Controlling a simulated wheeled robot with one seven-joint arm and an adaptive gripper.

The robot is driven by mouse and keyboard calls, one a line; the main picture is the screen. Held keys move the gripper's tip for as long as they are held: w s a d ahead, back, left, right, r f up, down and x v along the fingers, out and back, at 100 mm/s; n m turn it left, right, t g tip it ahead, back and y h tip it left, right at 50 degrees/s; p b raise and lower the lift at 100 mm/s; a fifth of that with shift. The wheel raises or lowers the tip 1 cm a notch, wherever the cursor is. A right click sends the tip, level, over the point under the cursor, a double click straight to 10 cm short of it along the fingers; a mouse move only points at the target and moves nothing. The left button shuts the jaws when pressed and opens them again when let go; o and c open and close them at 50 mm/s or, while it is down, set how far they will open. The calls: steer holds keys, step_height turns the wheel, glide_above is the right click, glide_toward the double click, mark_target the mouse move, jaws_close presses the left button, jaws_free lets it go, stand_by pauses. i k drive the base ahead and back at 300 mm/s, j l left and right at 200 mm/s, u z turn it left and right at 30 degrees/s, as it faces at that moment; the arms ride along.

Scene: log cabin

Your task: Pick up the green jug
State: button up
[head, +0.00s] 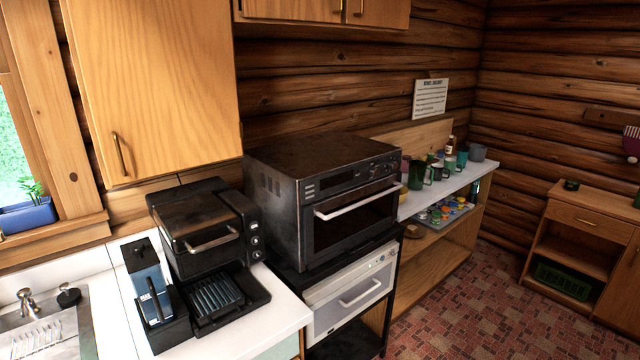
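Several small vessels stand close together on the white-topped shelf (474,174) along the log wall, right of the oven. A dark green vessel (416,175) stands near the front of the group, close to the oven; it may be the green jug, but it is too small to be sure. A green and white mug (428,173) is beside it, and a teal cup (461,160) stands farther back. My gripper is not in view.
A black oven (340,205) partly blocks the near end of the shelf. A black grill machine (205,255) stands on the white counter (283,315). A wooden cabinet (582,225) stands at the right. Brick-patterned floor (470,305) is open between.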

mark_target(417, 169)
steer(key=i+l, duration=0.1)
steer(key=l, duration=0.4)
steer(key=i+l+u, duration=0.1)
steer(key=l, duration=0.45)
steer(key=i+l, duration=0.1)
steer(key=l, duration=0.4)
steer(key=i+l, duration=0.1)
steer(key=l, duration=0.45)
steer(key=u, duration=0.05)
